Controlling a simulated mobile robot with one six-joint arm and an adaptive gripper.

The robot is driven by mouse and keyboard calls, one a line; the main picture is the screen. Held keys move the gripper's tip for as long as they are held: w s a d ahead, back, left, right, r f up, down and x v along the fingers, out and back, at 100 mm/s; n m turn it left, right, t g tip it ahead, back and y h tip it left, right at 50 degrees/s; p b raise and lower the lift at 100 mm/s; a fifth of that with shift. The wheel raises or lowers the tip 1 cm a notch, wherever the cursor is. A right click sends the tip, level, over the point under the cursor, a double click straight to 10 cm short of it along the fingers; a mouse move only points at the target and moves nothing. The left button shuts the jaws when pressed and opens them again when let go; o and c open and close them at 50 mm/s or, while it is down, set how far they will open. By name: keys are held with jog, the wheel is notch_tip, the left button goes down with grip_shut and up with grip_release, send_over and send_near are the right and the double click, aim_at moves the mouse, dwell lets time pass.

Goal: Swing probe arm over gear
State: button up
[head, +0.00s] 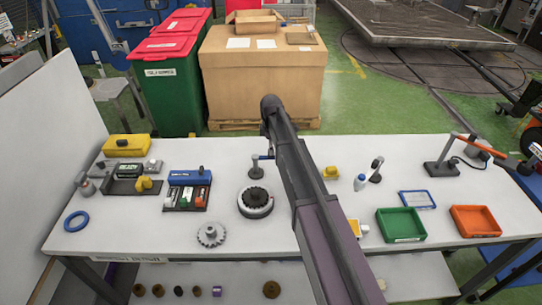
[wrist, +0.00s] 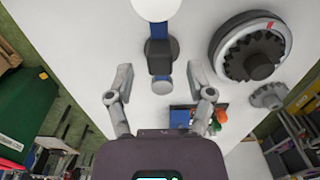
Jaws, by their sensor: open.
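The probe arm (wrist: 159,30) shows in the wrist view as a blue bar with a dark block and a silvery end. It lies between the fingers of my gripper (wrist: 160,80), which are spread with a gap on both sides. In the head view its stand (head: 257,172) is a small dark base with a post, and my arm hides part of it. The dark toothed gear (head: 256,197) sits on a round base in front of the stand. It shows at upper right in the wrist view (wrist: 258,60), apart from the probe arm. My gripper is hidden in the head view.
A loose grey gear (head: 211,235) lies front-left of the dark gear. A black tray (head: 186,198) with small items stands left. Right are a green bin (head: 400,225), an orange bin (head: 475,221) and a lamp-like stand (head: 440,168). The white tabletop (head: 130,235) is partly clear.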

aim_at(271, 158)
jog(key=shift+f+b, duration=0.85)
jog(key=shift+f, duration=0.25)
grip_shut()
